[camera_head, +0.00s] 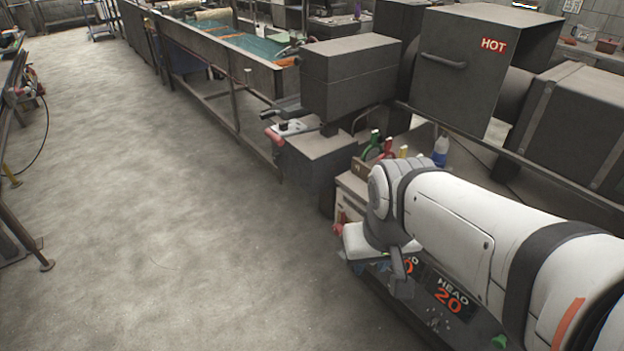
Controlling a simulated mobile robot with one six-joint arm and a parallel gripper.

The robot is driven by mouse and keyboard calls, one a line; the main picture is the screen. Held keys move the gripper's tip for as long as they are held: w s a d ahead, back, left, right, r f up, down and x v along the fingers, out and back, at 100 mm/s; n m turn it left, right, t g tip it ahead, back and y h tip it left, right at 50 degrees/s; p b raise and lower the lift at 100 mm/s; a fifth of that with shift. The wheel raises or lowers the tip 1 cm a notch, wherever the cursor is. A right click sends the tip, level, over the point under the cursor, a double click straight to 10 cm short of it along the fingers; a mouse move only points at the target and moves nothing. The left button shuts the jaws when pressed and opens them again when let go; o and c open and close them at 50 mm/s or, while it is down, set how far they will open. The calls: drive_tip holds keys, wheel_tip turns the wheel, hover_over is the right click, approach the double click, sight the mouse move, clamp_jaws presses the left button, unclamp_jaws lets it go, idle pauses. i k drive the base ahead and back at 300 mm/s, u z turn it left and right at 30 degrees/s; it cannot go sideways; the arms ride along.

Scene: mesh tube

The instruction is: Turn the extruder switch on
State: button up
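The extruder (470,60) is a large dark grey machine across the upper right, with a red "HOT" label on its box-shaped housing. A dark control panel (465,283) below it shows "HEAD 20" in white and orange, with small knobs or switches under the text. A green button (500,341) sits at its lower right edge. I cannot tell which control is the extruder switch. My white arm comes in from the right and covers part of the panel. My gripper (402,280) is over or in front of the panel's left part; its fingertips are not clear, and contact cannot be told.
Several coloured bottles (385,147) stand behind my arm, with a blue-and-white one (440,150) to the right. A long water trough (245,42) runs to the back. The concrete floor (170,200) at left and centre is open. A dark frame stands at the left edge.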

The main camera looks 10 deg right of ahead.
sight(337, 229)
drive_tip(key=z, duration=0.4)
drive_tip(key=i, duration=0.6)
drive_tip(key=z, duration=0.95)
drive_tip(key=k, duration=1.15)
drive_tip(key=u, duration=0.75)
drive_tip(key=i, duration=1)
drive_tip(key=u, duration=0.1)
